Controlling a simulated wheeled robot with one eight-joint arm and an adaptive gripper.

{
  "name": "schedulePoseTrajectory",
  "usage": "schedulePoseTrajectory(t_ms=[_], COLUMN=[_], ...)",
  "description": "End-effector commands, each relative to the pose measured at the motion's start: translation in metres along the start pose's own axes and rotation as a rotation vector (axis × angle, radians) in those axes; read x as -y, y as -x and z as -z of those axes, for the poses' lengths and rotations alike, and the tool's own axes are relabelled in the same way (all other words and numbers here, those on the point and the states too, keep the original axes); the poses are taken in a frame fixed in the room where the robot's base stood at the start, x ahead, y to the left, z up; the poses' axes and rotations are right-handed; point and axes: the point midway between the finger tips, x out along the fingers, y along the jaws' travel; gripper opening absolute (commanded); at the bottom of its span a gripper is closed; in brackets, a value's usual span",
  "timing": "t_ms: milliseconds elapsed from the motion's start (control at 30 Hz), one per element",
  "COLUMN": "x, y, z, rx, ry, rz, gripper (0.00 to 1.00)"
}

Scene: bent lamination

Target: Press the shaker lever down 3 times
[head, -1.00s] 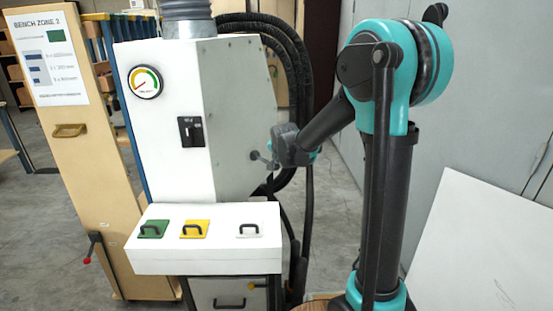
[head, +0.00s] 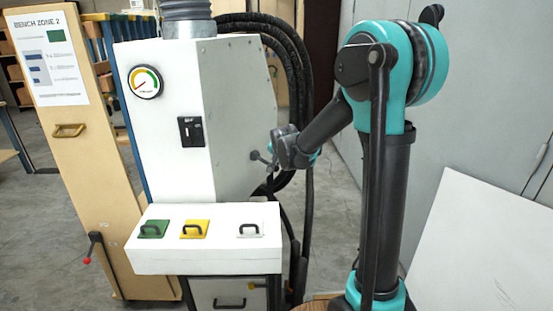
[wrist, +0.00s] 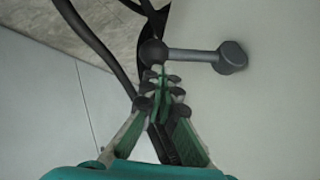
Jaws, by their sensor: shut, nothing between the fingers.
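The shaker lever (head: 258,157) is a short grey lever on the right side face of the white machine. In the wrist view, the lever's rod (wrist: 190,55) runs from a grey pivot at the right to a dark round knob (wrist: 153,52). My gripper (wrist: 161,78) is shut and empty, with its fingertips just below the knob in the wrist view. I cannot tell whether they touch it. In the head view, my gripper (head: 275,150) is beside the lever, its fingertips too small to make out clearly.
The white machine (head: 235,110) has a gauge (head: 145,82) and a dark switch (head: 191,131) on its front. Black hoses (head: 300,75) hang behind my gripper. A wooden panel (head: 70,160) at the left carries a red-knobbed lever (head: 88,260). A white board (head: 485,255) leans at the right.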

Motion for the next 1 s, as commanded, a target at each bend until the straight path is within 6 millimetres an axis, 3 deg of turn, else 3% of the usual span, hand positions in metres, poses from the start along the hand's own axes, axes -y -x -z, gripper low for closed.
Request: schedulePoseTrajectory(t_ms=[367, 1000], x=[0.000, 0.017], y=[0.001, 0.024], z=[0.000, 0.017], rx=[0.000, 0.000], ry=[0.000, 0.000], rz=[-0.001, 0.000], gripper=[0.00, 0.00])
